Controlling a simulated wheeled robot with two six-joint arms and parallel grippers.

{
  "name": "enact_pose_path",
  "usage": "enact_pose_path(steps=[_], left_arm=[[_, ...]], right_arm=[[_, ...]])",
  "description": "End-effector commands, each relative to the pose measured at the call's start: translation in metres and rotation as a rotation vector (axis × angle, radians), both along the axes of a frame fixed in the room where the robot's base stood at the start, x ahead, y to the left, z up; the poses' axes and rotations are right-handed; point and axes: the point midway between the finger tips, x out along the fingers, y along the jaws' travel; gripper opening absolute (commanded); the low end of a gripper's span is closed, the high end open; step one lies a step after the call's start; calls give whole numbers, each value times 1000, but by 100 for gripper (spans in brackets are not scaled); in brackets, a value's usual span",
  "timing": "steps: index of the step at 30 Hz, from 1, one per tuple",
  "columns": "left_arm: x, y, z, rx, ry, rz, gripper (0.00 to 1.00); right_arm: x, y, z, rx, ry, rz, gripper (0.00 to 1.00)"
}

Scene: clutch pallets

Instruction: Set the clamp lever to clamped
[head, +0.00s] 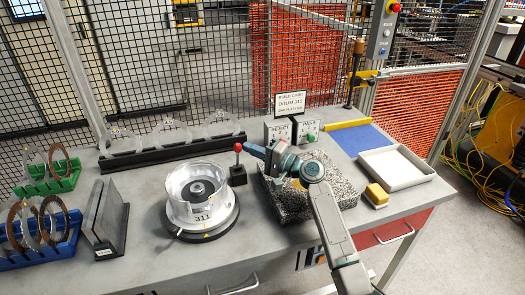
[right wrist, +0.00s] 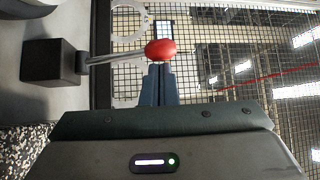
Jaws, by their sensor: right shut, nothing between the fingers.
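The clamp lever has a red ball knob (head: 238,147) on a thin rod rising from a black block (head: 238,176), right of the clear drum marked 311 (head: 200,210). The lever looks about upright in the head view. My right gripper (head: 247,149) is shut, its fingertips beside the knob on its right. In the right wrist view the red knob (right wrist: 161,51) is just past the tips of my closed fingers (right wrist: 158,68); whether they touch cannot be told. The black block shows there too (right wrist: 50,62). My left gripper is not in view.
A speckled foam block (head: 335,180) lies under my right wrist. The reject and pass boxes (head: 278,131) and a sign stand behind. A yellow block (head: 376,195) and white tray (head: 397,168) are at right. Racks of rings (head: 45,235) stand at left.

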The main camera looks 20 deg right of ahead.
Motion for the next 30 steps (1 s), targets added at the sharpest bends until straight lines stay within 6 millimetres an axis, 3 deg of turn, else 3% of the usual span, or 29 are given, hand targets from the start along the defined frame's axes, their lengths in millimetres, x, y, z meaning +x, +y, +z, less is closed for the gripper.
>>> enact_pose_path(steps=[10,24,30], left_arm=[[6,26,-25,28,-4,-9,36],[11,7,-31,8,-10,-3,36],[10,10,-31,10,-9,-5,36]], right_arm=[[-25,2,-19,-1,1,5,0],[-32,2,-23,0,3,7,0],[-32,3,-23,0,4,7,0]])
